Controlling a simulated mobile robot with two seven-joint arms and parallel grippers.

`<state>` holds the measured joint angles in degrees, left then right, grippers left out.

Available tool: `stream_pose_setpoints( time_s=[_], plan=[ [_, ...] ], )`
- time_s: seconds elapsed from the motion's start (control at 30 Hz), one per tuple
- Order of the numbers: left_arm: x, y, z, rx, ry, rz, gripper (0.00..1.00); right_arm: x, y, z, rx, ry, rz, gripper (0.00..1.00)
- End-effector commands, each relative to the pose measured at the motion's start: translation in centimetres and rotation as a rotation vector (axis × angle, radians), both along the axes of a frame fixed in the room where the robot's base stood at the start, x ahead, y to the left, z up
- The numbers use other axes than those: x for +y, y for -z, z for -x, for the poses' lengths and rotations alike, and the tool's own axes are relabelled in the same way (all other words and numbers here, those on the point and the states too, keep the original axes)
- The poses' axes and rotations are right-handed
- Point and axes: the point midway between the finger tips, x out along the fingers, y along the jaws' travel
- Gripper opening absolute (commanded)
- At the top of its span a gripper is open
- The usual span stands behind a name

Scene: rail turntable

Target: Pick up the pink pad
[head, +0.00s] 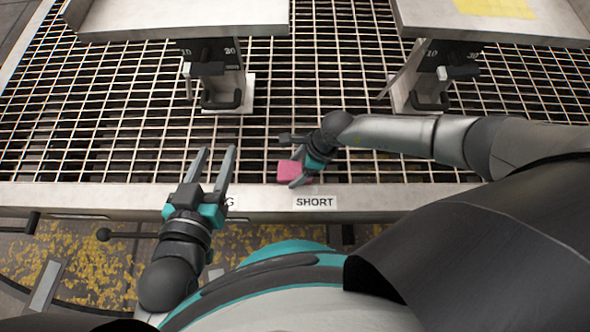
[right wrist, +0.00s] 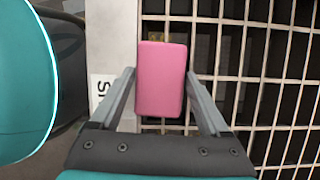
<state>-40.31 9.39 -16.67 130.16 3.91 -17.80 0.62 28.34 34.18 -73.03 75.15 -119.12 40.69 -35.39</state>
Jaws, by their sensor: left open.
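The pink pad (head: 289,171) lies on the metal grating, just behind the front rail with the SHORT label. In the right wrist view the pad (right wrist: 161,78) lies between the two fingers, with a gap on each side at its near end. My right gripper (head: 288,160) is open around the pad in the head view; in the right wrist view its fingers (right wrist: 160,100) stand apart. Part of the pad is hidden by the gripper in the head view. My left gripper (head: 214,165) is open and empty, over the front of the grating to the left.
The front rail (head: 400,197) carries a white SHORT label (head: 314,202). Two raised plates (head: 180,18) (head: 490,25) on numbered posts stand at the back. The grating (head: 100,130) is clear around the pad.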

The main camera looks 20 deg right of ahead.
Motion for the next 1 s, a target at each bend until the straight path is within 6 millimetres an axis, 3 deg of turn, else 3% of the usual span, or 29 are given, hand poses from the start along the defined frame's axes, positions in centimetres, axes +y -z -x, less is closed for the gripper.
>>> stream_pose_setpoints(
  time_s=[0.07, 0.53, 1.0],
  plan=[
    [0.01, 0.01, 0.00, 0.000, 0.000, 0.000, 0.50, 0.01, 0.01, 0.02, 0.000, 0.000, 0.000, 0.69],
    [0.01, -0.02, -0.01, 0.000, 0.000, 0.000, 0.50, 0.02, -0.01, -0.01, 0.000, 0.000, 0.000, 0.18],
    [0.19, -0.40, -0.14, 0.016, -0.001, -0.011, 0.50, 0.00, -0.78, -0.03, 0.000, -0.001, 0.000, 0.18]
  ],
)
